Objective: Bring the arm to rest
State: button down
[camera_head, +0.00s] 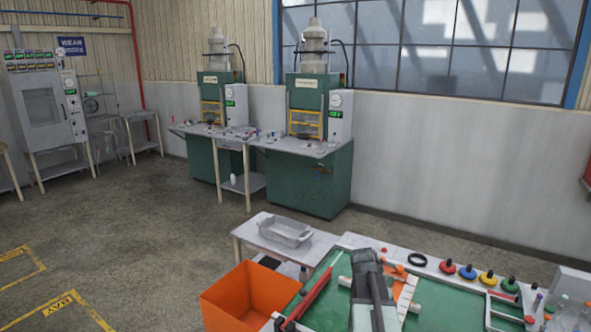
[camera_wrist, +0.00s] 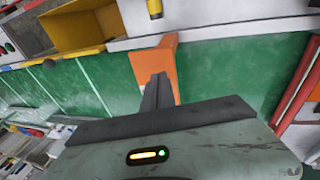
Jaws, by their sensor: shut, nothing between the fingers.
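My gripper (camera_wrist: 157,90) shows in the wrist view with its two dark fingers together and nothing between them. The fingers lie in front of an orange upright piece (camera_wrist: 165,52), and I cannot tell whether they touch it. My arm (camera_head: 371,290) is in the head view, folded over the green-topped bench (camera_head: 322,318). The fingertips cannot be made out there.
A long red bar (camera_head: 315,288) lies left of my arm and shows at the right of the wrist view (camera_wrist: 298,92). An orange bin (camera_head: 240,298) stands left of the bench. Coloured knobs (camera_head: 467,271) line its back. A grey tray (camera_head: 286,231) sits behind. Open floor lies left.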

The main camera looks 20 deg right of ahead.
jog(key=w+a+n+t+y, duration=0.1)
jog(key=w+a+n, duration=0.2)
jog(key=a, duration=0.9)
jog(key=w+a+n+t+y, duration=0.15)
jog(key=a+n, duration=0.25)
jog(key=a, duration=0.7)
jog(key=w+a+n, duration=0.3)
jog(key=w+a, duration=0.1)
jog(key=a, duration=0.8)
notch_tip(320, 180, down, 9)
jog(key=s+a+b, duration=0.2)
jog(key=b, duration=0.5)
jog(key=shift+s+r+n+g+b, duration=0.15)
jog(key=shift+s+n+g+b, duration=0.2)
jog(key=shift+s+n+g, duration=0.1)
